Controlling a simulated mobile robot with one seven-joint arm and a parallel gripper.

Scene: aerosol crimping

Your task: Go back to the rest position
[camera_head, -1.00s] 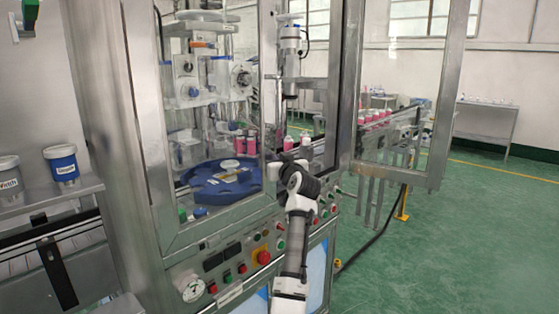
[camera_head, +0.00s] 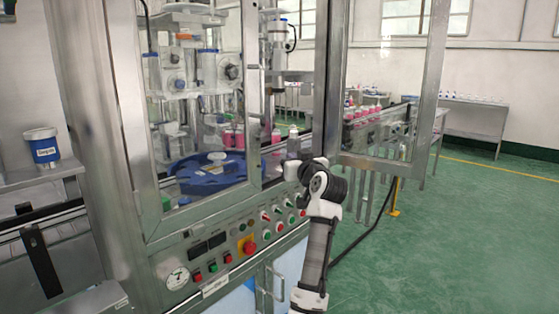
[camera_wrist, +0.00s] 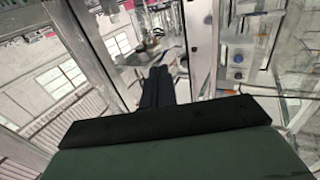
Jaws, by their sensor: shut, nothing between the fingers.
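My gripper shows in the wrist view (camera_wrist: 158,86) as two dark fingers side by side, shut and empty. In the head view my arm rises from the bottom, right of centre, and bends at a dark wrist joint. The gripper end there points towards the crimping machine (camera_head: 213,225), at the machine's front opening. The fingertips are hard to make out in that view. Inside the machine sits a blue round turntable (camera_head: 190,178).
A framed glass door (camera_head: 385,100) stands open right of my arm. A control panel with buttons (camera_head: 249,247) lies below the opening. Pink cans (camera_head: 360,110) stand on a conveyor behind. A blue-and-white tub (camera_head: 42,146) is on the left shelf.

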